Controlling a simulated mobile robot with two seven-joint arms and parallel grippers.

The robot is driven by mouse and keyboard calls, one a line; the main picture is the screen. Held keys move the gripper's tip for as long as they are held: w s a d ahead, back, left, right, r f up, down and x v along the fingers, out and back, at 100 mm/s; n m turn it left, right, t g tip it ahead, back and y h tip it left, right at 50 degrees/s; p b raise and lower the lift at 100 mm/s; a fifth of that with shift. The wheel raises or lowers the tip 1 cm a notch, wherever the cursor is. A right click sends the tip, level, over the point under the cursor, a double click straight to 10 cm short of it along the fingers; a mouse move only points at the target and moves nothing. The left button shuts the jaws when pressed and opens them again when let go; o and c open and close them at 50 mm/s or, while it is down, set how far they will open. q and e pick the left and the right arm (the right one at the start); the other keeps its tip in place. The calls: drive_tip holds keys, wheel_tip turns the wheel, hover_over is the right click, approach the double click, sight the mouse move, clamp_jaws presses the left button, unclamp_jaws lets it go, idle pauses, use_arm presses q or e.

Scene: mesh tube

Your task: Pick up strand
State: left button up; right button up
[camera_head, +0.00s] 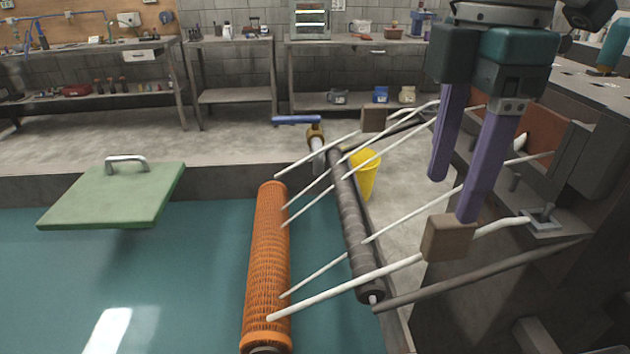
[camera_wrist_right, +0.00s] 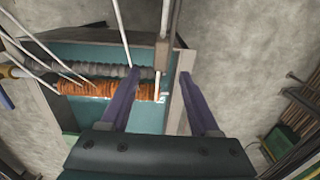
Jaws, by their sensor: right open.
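Several white strands run from the machine at the right across the dark roller (camera_head: 352,225) to the orange mesh tube (camera_head: 267,265). The nearest strand (camera_head: 350,287) passes through a brown block (camera_head: 447,237). The far strand (camera_head: 318,154) passes by a second brown block (camera_head: 373,119). My right gripper (camera_head: 453,199) is open above the strands, its purple fingers pointing down, one tip close to the near block. In the right wrist view, a white strand (camera_wrist_right: 121,30) and a brown block (camera_wrist_right: 162,52) lie beyond the fingers (camera_wrist_right: 160,78). Contact cannot be told. My left gripper is not in view.
A green lid (camera_head: 115,196) with a metal handle is above the teal surface (camera_head: 170,290) at left. A yellow bucket (camera_head: 366,174) stands behind the dark roller. A dark rod (camera_head: 480,276) runs below the strands. Workbenches (camera_head: 360,45) line the back wall.

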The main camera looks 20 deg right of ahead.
sight(433, 246)
drive_tip(key=f, duration=0.3)
drive_tip(key=shift+s+d+f, duration=0.25)
drive_tip(key=shift+f, duration=0.1)
drive_tip(key=shift+w+a+f, duration=0.1)
drive_tip(key=shift+a+f, duration=0.05)
drive_tip(key=shift+f, duration=1.25)
drive_tip(key=shift+w+a+f, duration=0.1)
drive_tip(key=shift+a+f, duration=0.05)
drive_tip(key=shift+f, duration=1.2)
clamp_jaws()
